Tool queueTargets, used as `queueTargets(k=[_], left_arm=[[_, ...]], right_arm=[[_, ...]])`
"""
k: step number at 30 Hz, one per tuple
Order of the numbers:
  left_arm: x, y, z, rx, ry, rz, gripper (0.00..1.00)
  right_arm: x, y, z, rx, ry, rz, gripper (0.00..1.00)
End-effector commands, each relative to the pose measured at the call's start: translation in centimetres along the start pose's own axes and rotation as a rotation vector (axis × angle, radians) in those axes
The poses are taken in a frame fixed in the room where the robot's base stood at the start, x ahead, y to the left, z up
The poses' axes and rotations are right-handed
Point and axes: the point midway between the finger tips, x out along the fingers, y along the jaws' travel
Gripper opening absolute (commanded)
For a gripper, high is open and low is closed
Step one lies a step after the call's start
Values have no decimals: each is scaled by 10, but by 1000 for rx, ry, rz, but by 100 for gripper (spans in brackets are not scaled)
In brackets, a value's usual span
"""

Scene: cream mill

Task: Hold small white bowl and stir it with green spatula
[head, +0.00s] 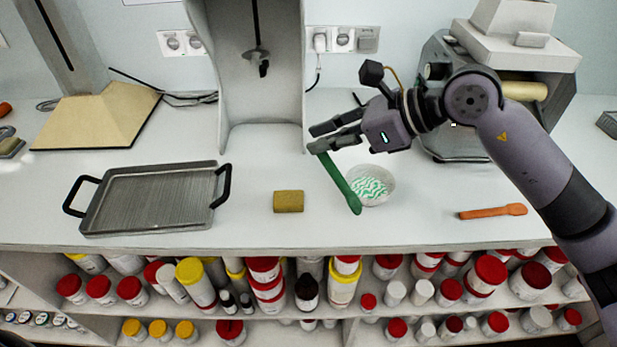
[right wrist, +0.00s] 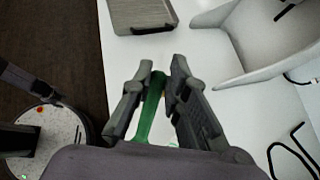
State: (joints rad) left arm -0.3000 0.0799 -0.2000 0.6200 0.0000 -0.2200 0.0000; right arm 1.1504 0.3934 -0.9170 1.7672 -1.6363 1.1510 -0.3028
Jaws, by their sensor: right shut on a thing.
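The small white bowl (head: 378,181) stands on the counter right of centre in the head view, with green and white contents inside. My right gripper (head: 322,139) is shut on the handle of the green spatula (head: 340,182), above the counter at the bowl's upper left. The spatula slants down to the right, and its broad end is in front of the bowl's left edge; I cannot tell whether it touches the bowl. In the right wrist view the green spatula (right wrist: 151,105) lies between the two fingers. My left gripper is not in view.
A metal tray (head: 150,200) with black handles lies on the left. A yellow-green sponge (head: 288,201) lies left of the bowl, an orange spatula (head: 492,211) to its right. A mixer stand (head: 222,85) and a grey machine (head: 455,145) stand behind. Shelves below the counter hold several jars.

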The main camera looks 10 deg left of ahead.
Motion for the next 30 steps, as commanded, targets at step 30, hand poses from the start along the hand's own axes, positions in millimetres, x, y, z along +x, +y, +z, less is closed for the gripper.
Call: queueTargets(k=[30], left_arm=[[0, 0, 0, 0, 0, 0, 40]], right_arm=[[-74, -99, -12, 6, -395, -18, 0]])
